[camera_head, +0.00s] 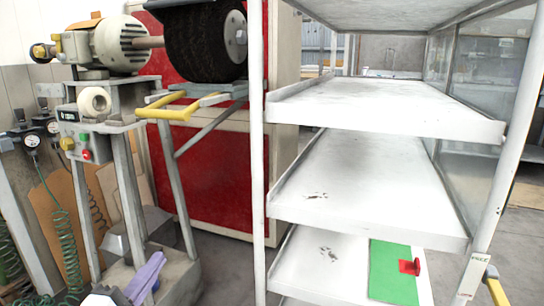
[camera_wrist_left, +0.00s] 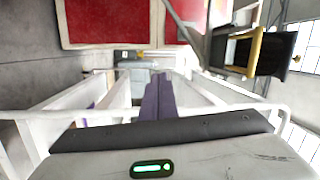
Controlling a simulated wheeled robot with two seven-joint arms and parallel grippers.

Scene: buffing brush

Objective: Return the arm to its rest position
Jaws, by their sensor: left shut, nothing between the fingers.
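My left gripper (camera_head: 147,279) shows at the lower left of the head view, with long purple fingers. They are together with nothing between them, in front of the foot of the machine stand. In the left wrist view the closed purple fingers (camera_wrist_left: 159,97) point away from the grey wrist, in the middle of the picture. Most of my left arm is out of the head view; only a white piece shows at the bottom edge.
The buffing machine (camera_head: 121,44) with its dark brush wheel (camera_head: 203,42) stands at left, with a yellow-handled rest (camera_head: 168,108) below it. A white shelf rack (camera_head: 375,107) fills the right side. A green mat (camera_head: 390,272) with a red object (camera_head: 408,267) lies on a low shelf.

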